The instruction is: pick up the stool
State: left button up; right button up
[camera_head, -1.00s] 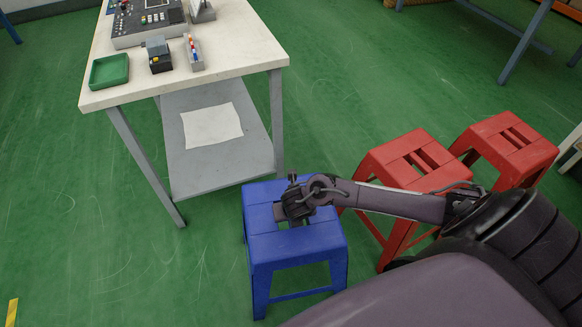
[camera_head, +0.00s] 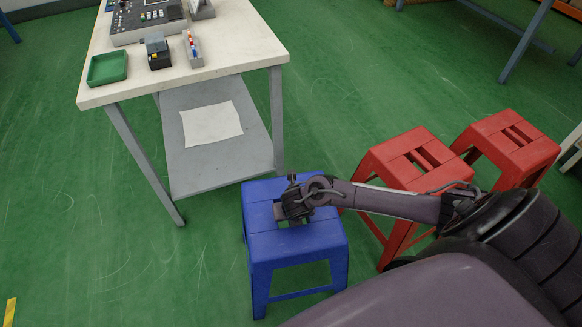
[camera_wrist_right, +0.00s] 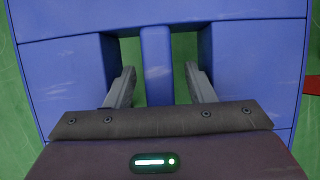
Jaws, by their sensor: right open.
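The blue stool (camera_head: 300,245) stands upright on the green floor, right of the workbench's near leg. Its seat has two slots with a bar (camera_wrist_right: 157,65) between them, seen in the right wrist view. My right gripper (camera_head: 281,211) is over the seat, pointing down at the slots. In the right wrist view my right gripper (camera_wrist_right: 159,78) is open, with one finger at each slot, on either side of the bar and apart from it. How deep the fingertips reach is hard to tell. My left gripper is out of view.
Two red stools (camera_head: 392,165) (camera_head: 500,135) stand to the right, behind my right arm. A white-topped workbench (camera_head: 235,45) with a grey lower shelf (camera_head: 185,165) stands close behind the blue stool. The floor to the left is clear.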

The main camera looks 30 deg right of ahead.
grip_shut()
dwell(0.3)
jog(key=shift+w+r, duration=0.1)
jog(key=shift+w, duration=0.05)
dwell(0.3)
